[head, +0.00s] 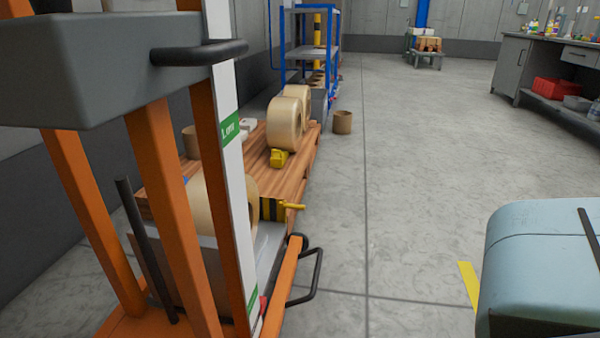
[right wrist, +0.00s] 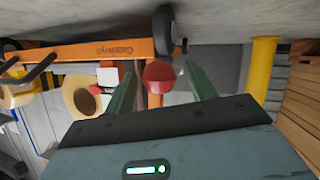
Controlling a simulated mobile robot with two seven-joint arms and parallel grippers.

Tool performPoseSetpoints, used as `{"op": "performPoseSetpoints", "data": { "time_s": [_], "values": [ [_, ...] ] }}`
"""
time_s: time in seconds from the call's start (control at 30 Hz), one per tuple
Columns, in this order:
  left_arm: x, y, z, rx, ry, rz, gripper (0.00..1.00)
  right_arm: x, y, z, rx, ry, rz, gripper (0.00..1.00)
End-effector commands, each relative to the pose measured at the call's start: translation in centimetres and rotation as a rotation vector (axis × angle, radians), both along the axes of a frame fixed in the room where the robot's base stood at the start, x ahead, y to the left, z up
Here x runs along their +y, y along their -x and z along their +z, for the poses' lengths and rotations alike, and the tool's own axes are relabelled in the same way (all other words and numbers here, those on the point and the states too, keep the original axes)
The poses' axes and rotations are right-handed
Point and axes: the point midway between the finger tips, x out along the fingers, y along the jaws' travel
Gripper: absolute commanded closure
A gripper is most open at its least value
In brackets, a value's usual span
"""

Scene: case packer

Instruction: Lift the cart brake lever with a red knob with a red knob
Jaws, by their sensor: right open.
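In the right wrist view a round red knob (right wrist: 158,76) shows between the two green fingers of my right gripper (right wrist: 160,82). The fingers stand apart, one on each side of the knob, and I see no clear contact. The lever under the knob is mostly hidden. The orange cart frame (right wrist: 90,52) and a dark wheel (right wrist: 164,30) lie just beyond it. In the head view the orange cart (head: 160,190) stands at left, and a small red patch (head: 263,303) low on it may be the knob. Neither gripper shows in the head view.
A black loop handle (head: 312,285) sticks out from the cart's low side. A blue rack (head: 283,40) stands farther back. The grey floor (head: 420,150) at centre is clear.

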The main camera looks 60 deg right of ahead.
Motion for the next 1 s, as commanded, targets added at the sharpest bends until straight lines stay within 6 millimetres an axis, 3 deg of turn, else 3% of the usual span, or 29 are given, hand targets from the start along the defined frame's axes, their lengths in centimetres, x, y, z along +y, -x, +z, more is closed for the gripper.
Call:
{"op": "performPoseSetpoints", "data": {
  "time_s": [0.4,0.8,1.0],
  "values": [
    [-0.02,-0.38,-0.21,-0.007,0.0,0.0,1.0,0.09,-0.74,-0.31,0.001,0.0,0.0,0.45],
    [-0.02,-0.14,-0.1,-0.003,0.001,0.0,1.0,0.08,-0.72,-0.31,0.001,0.0,0.0,0.98],
    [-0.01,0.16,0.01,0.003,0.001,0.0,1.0,0.08,-0.6,-0.26,0.003,0.0,0.0,1.0]
  ]
}}
